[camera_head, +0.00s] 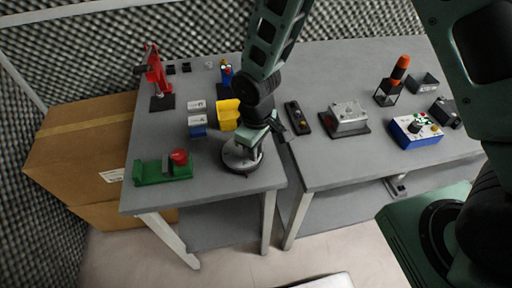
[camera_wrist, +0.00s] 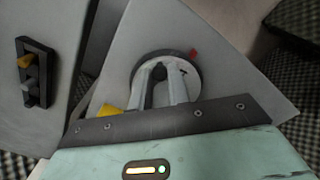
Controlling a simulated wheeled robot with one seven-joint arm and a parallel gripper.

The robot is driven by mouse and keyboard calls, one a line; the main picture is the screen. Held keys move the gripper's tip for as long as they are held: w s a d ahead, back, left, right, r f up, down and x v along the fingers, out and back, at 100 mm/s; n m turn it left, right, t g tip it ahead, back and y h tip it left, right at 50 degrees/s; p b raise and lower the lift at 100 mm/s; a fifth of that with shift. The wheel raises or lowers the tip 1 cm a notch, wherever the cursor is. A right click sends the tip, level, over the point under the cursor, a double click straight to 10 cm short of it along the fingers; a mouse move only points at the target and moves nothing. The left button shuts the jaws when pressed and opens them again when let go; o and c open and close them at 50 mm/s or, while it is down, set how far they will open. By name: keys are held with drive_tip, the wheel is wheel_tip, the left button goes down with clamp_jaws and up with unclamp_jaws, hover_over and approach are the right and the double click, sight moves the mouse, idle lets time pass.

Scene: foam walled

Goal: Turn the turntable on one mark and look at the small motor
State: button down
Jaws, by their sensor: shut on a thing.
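The turntable (camera_head: 233,166) is a round disc with a pale top and dark rim, near the front right corner of the left table. In the wrist view the turntable (camera_wrist: 140,77) shows a red mark (camera_wrist: 194,53) at its rim, right of the fingers. My gripper (camera_head: 250,151) reaches down over the disc. In the wrist view my gripper (camera_wrist: 162,72) is shut on a dark upright part standing on the disc. The fingers hide much of that part, and I cannot tell whether it is the small motor or a knob of the turntable.
The right table holds a black switch box (camera_head: 297,118), a metal box (camera_head: 348,118) and a blue control box (camera_head: 414,132). A gap separates the tables.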

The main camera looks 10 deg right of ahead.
drive_tip(key=shift+w, duration=0.1)
drive_tip(key=c, duration=1.3)
unclamp_jaws()
drive_tip(key=shift+c, duration=0.2)
wheel_tip(320, 180, up, 18)
drive_tip(key=b, duration=0.1)
drive_tip(key=shift+f, duration=0.25)
drive_tip(key=s+d+r+m, duration=0.1)
drive_tip(key=s+d, duration=0.2)
drive_tip(key=s, duration=1.6)
drive_tip(key=shift+d+y, duration=0.2)
drive_tip(key=shift+y, duration=0.1)
